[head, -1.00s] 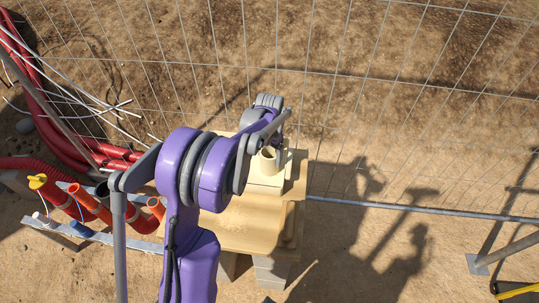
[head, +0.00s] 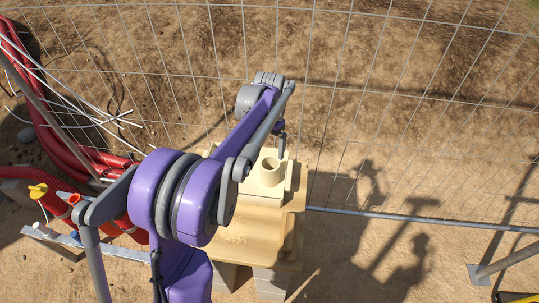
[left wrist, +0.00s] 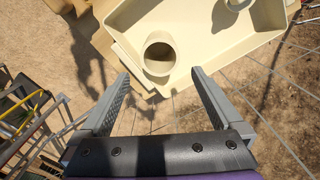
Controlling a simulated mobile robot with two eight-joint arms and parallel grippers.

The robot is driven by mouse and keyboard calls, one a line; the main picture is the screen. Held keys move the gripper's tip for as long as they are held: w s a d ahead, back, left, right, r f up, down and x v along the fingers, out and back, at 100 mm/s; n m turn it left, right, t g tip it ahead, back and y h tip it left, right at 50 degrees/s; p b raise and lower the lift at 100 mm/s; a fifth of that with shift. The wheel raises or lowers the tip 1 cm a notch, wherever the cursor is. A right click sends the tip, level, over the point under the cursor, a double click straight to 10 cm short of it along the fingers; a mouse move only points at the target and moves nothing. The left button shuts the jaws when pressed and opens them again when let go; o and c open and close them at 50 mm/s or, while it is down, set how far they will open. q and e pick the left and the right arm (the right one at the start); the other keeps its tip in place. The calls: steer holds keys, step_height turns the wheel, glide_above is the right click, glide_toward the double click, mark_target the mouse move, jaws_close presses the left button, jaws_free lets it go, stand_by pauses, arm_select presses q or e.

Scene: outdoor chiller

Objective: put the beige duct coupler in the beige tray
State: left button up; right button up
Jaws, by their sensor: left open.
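The beige duct coupler (head: 269,168), a short open tube, stands upright at the far end of the wooden table. It also shows in the left wrist view (left wrist: 158,56), where it appears to stand inside the beige tray (left wrist: 200,72), close to the tray's near corner. In the head view the tray (head: 275,192) shows beneath and around it. My left gripper (head: 282,142) is beyond the coupler, partly hidden by its own arm. In the left wrist view its jaws (left wrist: 165,100) are wide apart and empty, clear of the coupler. My right gripper is not in view.
A second beige piece with a dark opening (left wrist: 238,4) is at the wrist view's top edge. The table (head: 245,235) rests on grey blocks. Wire fence (head: 400,215) runs behind it. Red pipes (head: 62,140) lie left.

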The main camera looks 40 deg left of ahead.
arm_select(q)
steer(key=s+d+r+t, duration=0.2)
steer(key=s+d+r, duration=0.1)
steer(key=s+d, duration=0.75)
steer(key=s+d+f+t, duration=0.3)
steer(key=s+d+f, duration=0.2)
steer(key=s+d, duration=0.3)
steer(key=s, duration=0.2)
steer(key=shift+s+d+f, duration=0.15)
steer(key=shift+s+d, duration=0.25)
steer(key=shift+a, duration=0.1)
